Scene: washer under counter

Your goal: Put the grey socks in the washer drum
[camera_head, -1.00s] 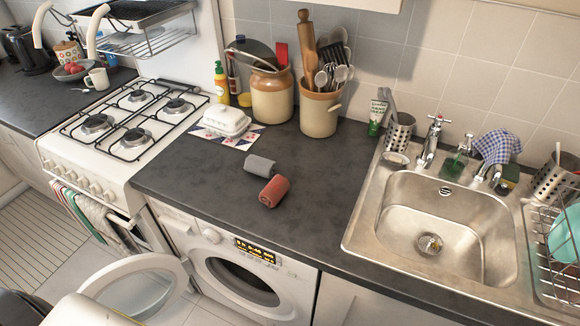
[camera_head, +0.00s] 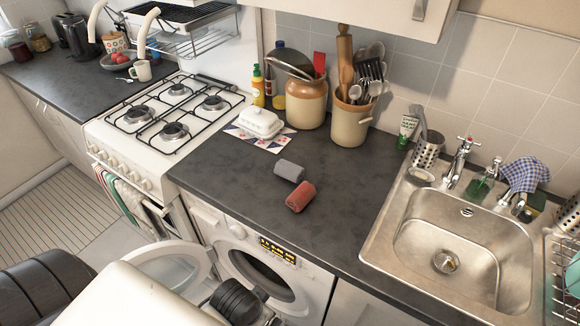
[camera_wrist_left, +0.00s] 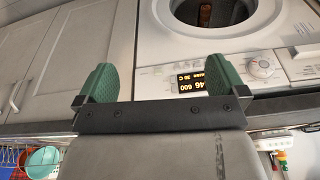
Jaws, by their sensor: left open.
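The grey socks (camera_head: 289,170), a rolled bundle, lie on the dark counter above the washer. The washer (camera_head: 208,218) stands under the counter with its drum opening (camera_head: 262,276) uncovered and its round door (camera_head: 172,268) swung open to the left. The drum opening is also at the top of the left wrist view (camera_wrist_left: 212,14), which shows the washer upside down. My right gripper is not in view.
The gas hob (camera_head: 175,113) is on the left.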

